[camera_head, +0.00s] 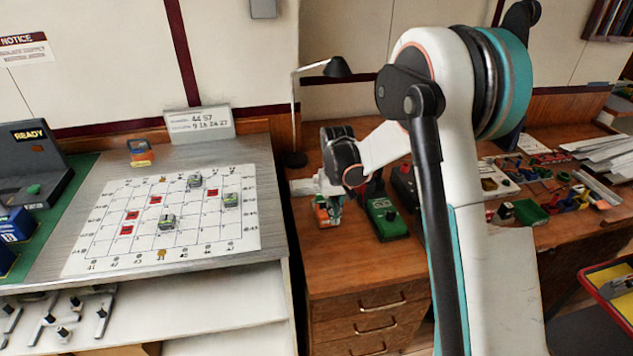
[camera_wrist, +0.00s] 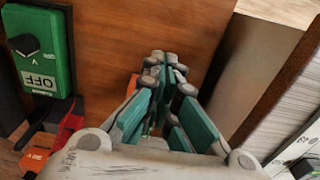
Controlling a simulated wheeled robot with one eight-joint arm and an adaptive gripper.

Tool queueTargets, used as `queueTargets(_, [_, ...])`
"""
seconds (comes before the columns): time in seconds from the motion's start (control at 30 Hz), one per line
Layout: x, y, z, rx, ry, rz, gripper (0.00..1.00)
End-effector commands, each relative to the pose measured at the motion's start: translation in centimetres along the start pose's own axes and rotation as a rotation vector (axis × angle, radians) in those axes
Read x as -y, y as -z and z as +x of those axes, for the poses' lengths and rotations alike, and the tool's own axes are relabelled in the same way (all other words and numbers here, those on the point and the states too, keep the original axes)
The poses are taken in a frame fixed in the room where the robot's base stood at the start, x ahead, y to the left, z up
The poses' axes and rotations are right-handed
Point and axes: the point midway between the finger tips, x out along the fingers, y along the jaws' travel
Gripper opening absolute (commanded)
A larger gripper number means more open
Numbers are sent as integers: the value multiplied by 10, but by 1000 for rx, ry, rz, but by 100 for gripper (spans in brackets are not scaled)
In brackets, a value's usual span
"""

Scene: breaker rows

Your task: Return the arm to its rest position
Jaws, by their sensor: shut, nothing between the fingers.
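My gripper (camera_head: 330,208) hangs at the end of my arm over the wooden desk, left of a green box with a black knob (camera_head: 387,217). In the wrist view my gripper (camera_wrist: 163,62) has its teal-padded fingers together at the tips, with nothing held. The green box shows at the upper left of the wrist view (camera_wrist: 40,50), with a knob and an OFF label. An orange object is partly hidden behind the fingers. My arm's white and teal links cover the middle right of the head view.
A sloped board with a white grid sheet (camera_head: 105,222) stands left, bearing small blocks. A black desk lamp (camera_head: 337,68) stands behind my gripper. Dark boxes (camera_head: 405,185) sit beside the green one. Many coloured parts and papers cover the right bench. The desk's front is bare.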

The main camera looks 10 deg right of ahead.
Motion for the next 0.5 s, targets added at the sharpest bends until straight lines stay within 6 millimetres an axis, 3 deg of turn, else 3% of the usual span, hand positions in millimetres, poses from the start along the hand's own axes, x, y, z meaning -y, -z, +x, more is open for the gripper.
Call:
queueTargets(0.13, [0, -1, -4, -4, 0, 0, 0])
queueTargets(0.23, [0, -7, -19, -20, 0, 0, 0])
queueTargets(0.5, [-2, -46, -97, -121, 1, 0, 0])
